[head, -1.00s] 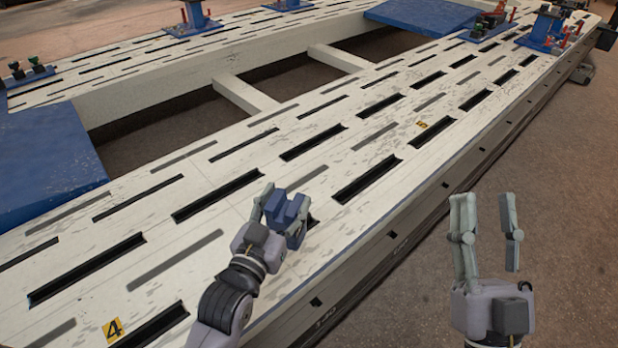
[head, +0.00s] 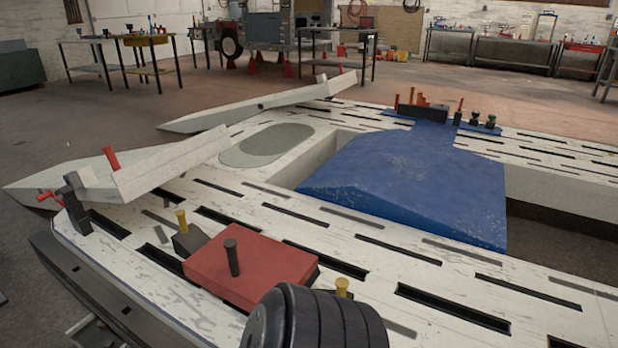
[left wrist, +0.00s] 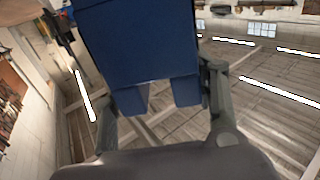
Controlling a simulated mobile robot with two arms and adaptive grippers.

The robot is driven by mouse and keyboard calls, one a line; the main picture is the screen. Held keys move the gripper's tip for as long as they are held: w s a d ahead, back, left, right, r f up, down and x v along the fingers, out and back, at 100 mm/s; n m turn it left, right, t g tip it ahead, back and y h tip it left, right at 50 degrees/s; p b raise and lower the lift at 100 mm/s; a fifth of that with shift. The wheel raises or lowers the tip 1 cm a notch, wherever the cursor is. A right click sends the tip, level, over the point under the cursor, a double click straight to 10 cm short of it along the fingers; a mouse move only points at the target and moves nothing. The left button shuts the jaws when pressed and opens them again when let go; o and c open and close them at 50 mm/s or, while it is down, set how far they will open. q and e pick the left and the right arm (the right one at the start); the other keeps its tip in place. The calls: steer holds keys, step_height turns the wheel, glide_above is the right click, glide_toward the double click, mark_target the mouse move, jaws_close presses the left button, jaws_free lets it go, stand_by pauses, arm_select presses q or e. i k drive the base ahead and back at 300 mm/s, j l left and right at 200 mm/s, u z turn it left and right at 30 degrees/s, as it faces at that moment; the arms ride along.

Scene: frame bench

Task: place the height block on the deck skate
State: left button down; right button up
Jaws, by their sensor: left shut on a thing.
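The height block (left wrist: 140,45), a dark blue block with two short legs at its near end, fills the upper middle of the left wrist view. My left gripper (left wrist: 163,105) is shut on it, with one finger at each side. Neither the block nor the gripper shows in the head view; only a dark ribbed part of my arm shows at its bottom. A flat red plate (head: 235,282) with a dark upright post lies on the pale slotted deck; it may be the deck skate, but I cannot tell for sure. My right gripper is out of view.
The slotted deck (head: 330,222) has two pale ramps (head: 165,172) at its left end. A blue sloped panel (head: 400,185) spans the opening. A dark block with a yellow-topped pin (head: 186,238) stands beside the red plate. Workbenches (head: 490,62) line the far wall.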

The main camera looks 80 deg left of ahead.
mark_target(285, 261)
steer(key=k+j+u, duration=0.1)
steer(key=u, duration=2.5)
